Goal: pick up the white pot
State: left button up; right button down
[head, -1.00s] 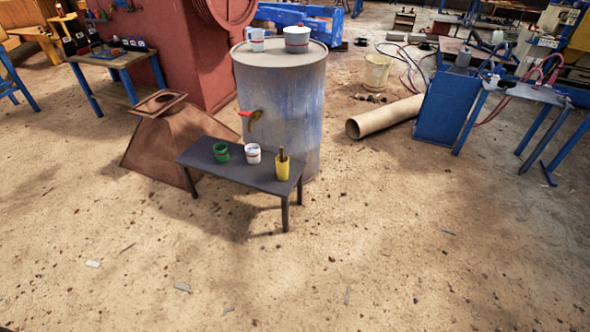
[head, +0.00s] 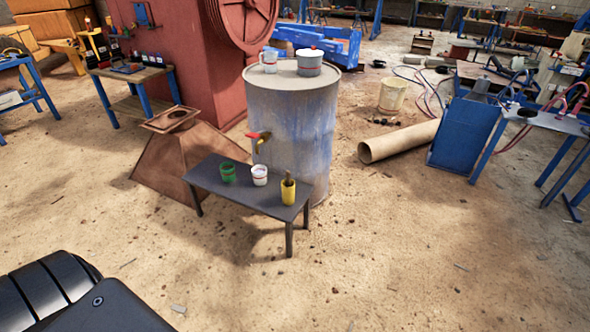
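A white pot (head: 310,63) with a dark band and a small red knob on its lid stands on top of the upright blue-grey barrel (head: 292,120). A white mug (head: 269,61) stands beside it on the left. On the low dark bench (head: 262,197) in front of the barrel stand a green cup (head: 228,173), a white cup (head: 260,175) and a yellow cup (head: 288,191) with something sticking out of it. A black part of my own body shows at the lower left. Neither gripper is visible.
A rusty funnel-shaped hopper (head: 185,160) stands left of the barrel, before a red machine (head: 205,50). The sandy floor in front of the bench is open.

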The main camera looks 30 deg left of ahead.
aim_at(259, 172)
jog(key=z, duration=0.3)
jog(key=i, duration=2)
jog(key=u, duration=0.45)
jog(key=i, duration=0.95)
jog(key=u, duration=1.6)
jog(key=i, duration=0.65)
jog(key=u, duration=0.5)
